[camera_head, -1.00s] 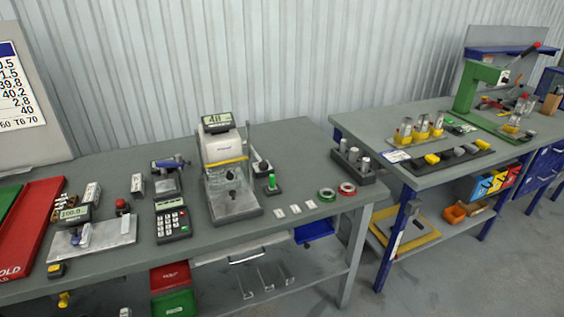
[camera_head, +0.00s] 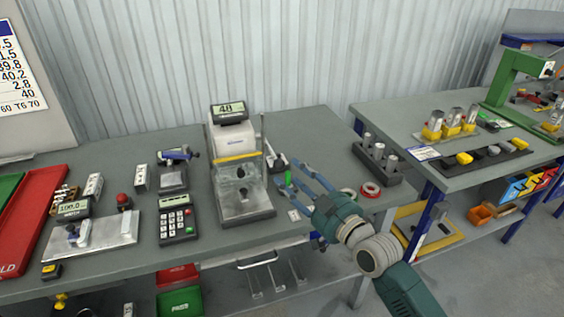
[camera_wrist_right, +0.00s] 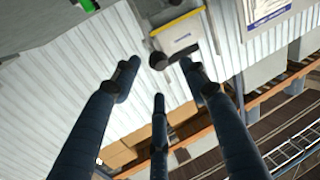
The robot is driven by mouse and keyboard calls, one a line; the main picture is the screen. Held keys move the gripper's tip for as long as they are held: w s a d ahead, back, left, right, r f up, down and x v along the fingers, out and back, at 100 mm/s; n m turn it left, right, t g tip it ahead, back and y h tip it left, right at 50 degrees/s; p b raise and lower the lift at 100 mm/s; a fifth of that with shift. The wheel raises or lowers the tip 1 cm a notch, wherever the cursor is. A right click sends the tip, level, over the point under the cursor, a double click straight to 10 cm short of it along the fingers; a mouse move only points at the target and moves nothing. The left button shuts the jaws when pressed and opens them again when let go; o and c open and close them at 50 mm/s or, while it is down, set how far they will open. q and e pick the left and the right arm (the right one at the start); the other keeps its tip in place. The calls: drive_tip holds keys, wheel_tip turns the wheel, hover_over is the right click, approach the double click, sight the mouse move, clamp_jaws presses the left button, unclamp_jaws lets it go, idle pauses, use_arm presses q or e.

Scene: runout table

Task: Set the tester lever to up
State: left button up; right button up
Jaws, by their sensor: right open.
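The tester (camera_head: 230,145) stands mid-bench, a white machine with a yellow stripe, a display reading 48 on top and a grey base. At its right side a thin upright rod and a black-and-white part (camera_head: 276,162) show. Which of these is the lever, and its setting, I cannot tell. My right gripper (camera_head: 292,174) is open and empty, just right of the tester with its fingers pointing toward it. In the right wrist view the spread fingers (camera_wrist_right: 160,80) face a white body with a yellow band (camera_wrist_right: 178,33) and a dark round knob (camera_wrist_right: 158,61). My left gripper is not in view.
A green-handled piece (camera_head: 288,179) stands by my right fingers. Red and green rings (camera_head: 370,190) lie to the right, partly hidden. A calculator-like keypad (camera_head: 177,220) and a small device (camera_head: 173,172) stand left. A second bench (camera_head: 430,135) is at right.

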sight(283, 168)
drive_tip(key=p+x, duration=0.1)
drive_tip(key=x, duration=0.5)
drive_tip(key=shift+w+f, duration=0.1)
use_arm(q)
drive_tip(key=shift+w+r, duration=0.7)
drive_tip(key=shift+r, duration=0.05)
use_arm(e)
drive_tip(key=shift+w+a, duration=0.25)
drive_tip(key=shift+w, duration=0.15)
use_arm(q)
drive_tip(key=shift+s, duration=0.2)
use_arm(e)
clamp_jaws()
